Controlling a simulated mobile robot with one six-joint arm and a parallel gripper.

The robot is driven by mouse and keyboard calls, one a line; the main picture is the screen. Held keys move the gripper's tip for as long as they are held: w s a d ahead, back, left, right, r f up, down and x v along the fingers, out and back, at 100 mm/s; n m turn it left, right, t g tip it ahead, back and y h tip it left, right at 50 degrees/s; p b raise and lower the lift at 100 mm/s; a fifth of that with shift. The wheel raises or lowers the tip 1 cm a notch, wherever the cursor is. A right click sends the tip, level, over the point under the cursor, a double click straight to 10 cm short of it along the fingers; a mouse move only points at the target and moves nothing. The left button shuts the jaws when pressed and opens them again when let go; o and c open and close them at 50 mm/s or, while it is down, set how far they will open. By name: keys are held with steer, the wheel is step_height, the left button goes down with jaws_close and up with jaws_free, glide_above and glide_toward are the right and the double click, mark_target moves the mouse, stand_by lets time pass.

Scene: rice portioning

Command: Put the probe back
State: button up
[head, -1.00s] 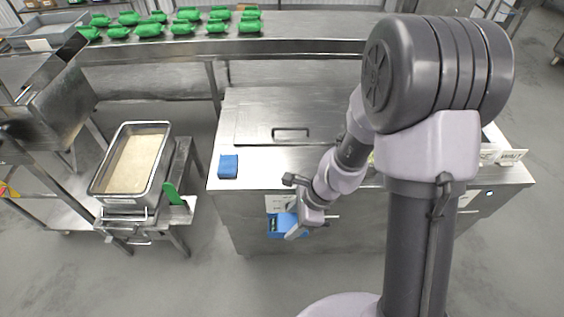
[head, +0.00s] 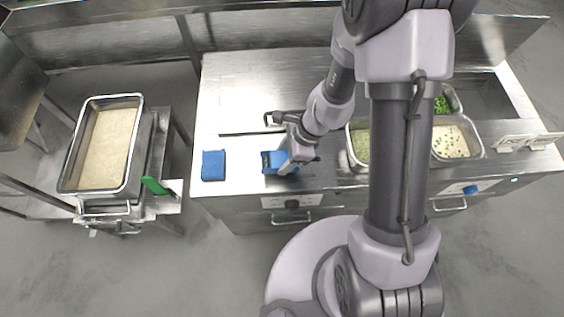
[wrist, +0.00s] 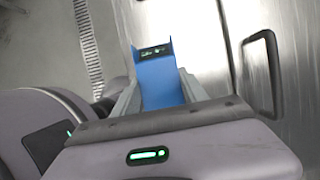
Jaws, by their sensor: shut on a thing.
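The probe appears to be a blue device with a small dark display, held in my gripper. In the head view the blue device (head: 270,163) shows at my gripper (head: 288,164), over the front part of the steel counter. In the wrist view the blue device (wrist: 160,84) sits between the two fingers of my gripper (wrist: 158,90), which is shut on it. Its lower end is hidden, and I cannot tell whether it touches the counter. A separate blue block (head: 213,165) stands on the counter to the left, apart from my gripper.
The steel counter (head: 235,95) has a lid handle (head: 268,119) behind my gripper. Food pans (head: 463,125) sit at the right, partly behind my arm.

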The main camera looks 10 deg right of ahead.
step_height(320, 180, down, 4)
steer(key=shift+f+b, duration=0.25)
steer(key=shift+b, duration=0.8)
steer(key=shift+r, duration=0.15)
steer(key=shift+c, duration=0.7)
steer(key=shift+f, duration=0.2)
steer(key=o, duration=1.5)
steer(key=shift+r, duration=0.1)
